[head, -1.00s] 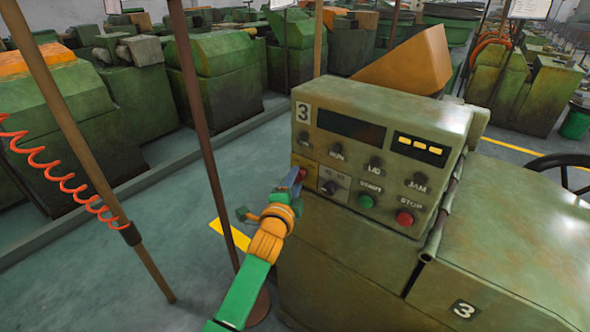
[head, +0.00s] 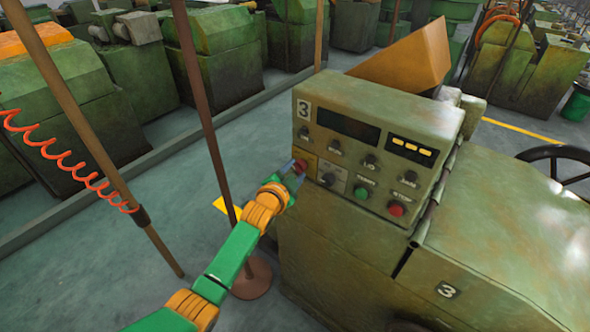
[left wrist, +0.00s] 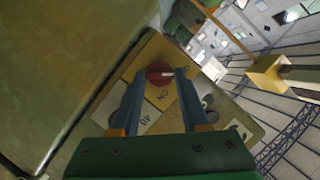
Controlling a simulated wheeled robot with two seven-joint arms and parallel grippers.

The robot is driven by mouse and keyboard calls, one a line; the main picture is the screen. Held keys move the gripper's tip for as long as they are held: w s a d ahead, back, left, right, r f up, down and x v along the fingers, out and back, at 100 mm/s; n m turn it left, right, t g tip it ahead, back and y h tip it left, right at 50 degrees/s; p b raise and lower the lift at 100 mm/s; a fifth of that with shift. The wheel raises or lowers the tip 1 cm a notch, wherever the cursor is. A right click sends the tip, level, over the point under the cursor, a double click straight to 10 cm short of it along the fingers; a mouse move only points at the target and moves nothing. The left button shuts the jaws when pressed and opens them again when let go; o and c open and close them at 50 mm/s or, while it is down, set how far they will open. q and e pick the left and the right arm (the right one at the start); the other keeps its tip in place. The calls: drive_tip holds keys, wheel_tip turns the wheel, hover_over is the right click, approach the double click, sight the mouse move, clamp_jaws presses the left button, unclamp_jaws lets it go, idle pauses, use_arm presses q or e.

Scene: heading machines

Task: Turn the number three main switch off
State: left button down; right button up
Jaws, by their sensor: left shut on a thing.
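The number three machine's control box (head: 345,185) carries a "3" label at its upper left. The main switch is a red rotary knob (head: 300,166) on a yellow plate at the box's lower left. In the left wrist view the red knob (left wrist: 160,73) sits on the yellow plate (left wrist: 150,60), with black lettering on white labels below it. My left gripper (head: 293,170) is at the knob, and in the left wrist view its two blue fingers (left wrist: 160,82) are shut on it, one on each side. The fingers partly hide the plate. My right gripper is not in view.
A handwheel (head: 556,158) is at the right. Open floor lies to the left.

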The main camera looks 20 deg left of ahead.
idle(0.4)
use_arm(q)
drive_tip(key=shift+c, duration=2)
unclamp_jaws()
drive_tip(key=shift+s, duration=0.15)
drive_tip(key=shift+s, duration=0.35)
drive_tip(key=v, duration=0.6)
drive_tip(key=shift+b, duration=0.45)
drive_tip(key=shift+r, duration=0.1)
